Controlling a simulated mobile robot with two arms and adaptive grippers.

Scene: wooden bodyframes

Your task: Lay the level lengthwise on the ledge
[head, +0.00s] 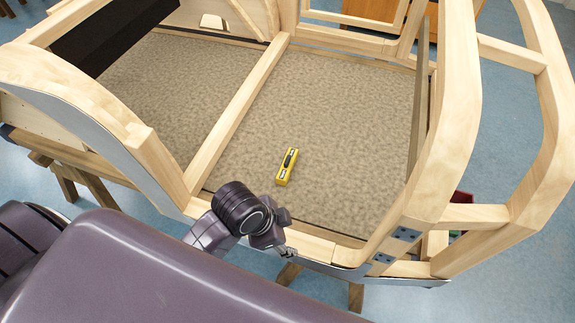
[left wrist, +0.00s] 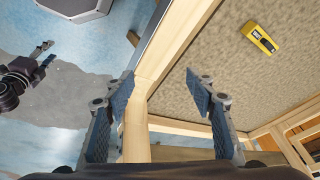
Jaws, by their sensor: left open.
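The yellow level (head: 286,167) with a dark top strip lies on the speckled floor panel inside the wooden bodyframe, clear of the beams. It also shows at the upper right of the left wrist view (left wrist: 258,38). The ledge appears to be the pale wooden sill (head: 312,246) along the near edge, a beam in the left wrist view (left wrist: 163,55). My left gripper (head: 286,252) is over this sill, nearer to me than the level. It is open and empty, fingers apart in the left wrist view (left wrist: 160,92). My right gripper (left wrist: 43,52) seems to show small at the left there; its jaws are unclear.
A wooden crossbeam (head: 240,108) runs left of the level. Tall curved posts (head: 455,120) rise at the right. A black box-like part (head: 105,35) sits at the upper left. The floor panel (head: 345,110) around the level is free.

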